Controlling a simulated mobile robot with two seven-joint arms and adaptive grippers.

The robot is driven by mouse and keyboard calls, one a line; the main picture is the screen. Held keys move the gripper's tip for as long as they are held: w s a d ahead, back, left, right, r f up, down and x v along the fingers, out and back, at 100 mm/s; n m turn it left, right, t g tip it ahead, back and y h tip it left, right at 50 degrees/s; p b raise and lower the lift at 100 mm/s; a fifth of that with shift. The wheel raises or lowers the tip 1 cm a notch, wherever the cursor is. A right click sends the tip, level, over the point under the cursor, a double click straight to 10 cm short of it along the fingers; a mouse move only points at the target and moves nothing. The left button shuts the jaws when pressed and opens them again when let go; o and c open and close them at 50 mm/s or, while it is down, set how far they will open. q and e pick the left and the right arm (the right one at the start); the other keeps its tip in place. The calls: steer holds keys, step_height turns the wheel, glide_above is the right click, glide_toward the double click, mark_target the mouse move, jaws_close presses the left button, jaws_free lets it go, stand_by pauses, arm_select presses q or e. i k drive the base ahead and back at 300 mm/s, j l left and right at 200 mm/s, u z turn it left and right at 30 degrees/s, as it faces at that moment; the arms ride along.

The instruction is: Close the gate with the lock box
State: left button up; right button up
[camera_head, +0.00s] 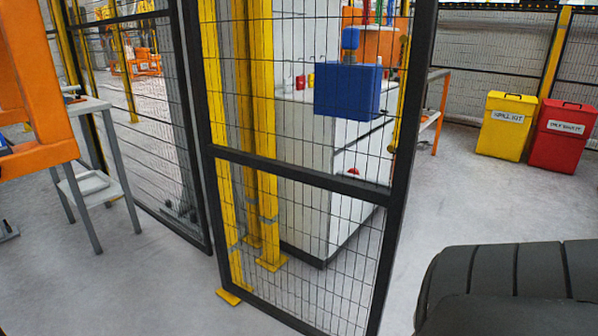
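The gate (300,176) is a tall black-framed mesh panel in the middle of the head view. It stands at an angle to the fence panel (190,110) on its left, and its right edge has open floor beside it, with no post visibly against it. A blue lock box (348,92) with a smaller blue part (350,39) above it shows in the upper right of the gate. I cannot tell whether it hangs on the mesh or sits just behind it. Neither of my grippers is in view.
Yellow posts (264,130) and a white cabinet (310,215) stand behind the gate. A grey table (95,105) and orange structure (35,110) are at left. Yellow (505,124) and red (563,135) bins stand at right.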

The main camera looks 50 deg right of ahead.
mark_target(349, 88)
steer(key=k+l, duration=0.15)
steer(key=l, duration=0.2)
steer(key=k+l+u, duration=0.1)
steer(key=l, duration=0.25)
steer(key=k+l, duration=0.15)
steer(key=l, duration=0.2)
steer(key=k+l, duration=0.1)
steer(key=l, duration=0.25)
steer(key=l+u, duration=0.1)
steer(key=l, duration=0.3)
steer(key=k+l, duration=0.15)
steer(key=l, duration=0.75)
steer(key=k+l+u, duration=0.15)
steer(key=l, duration=1)
steer(key=k+l+u, duration=0.15)
steer(key=l, duration=0.4)
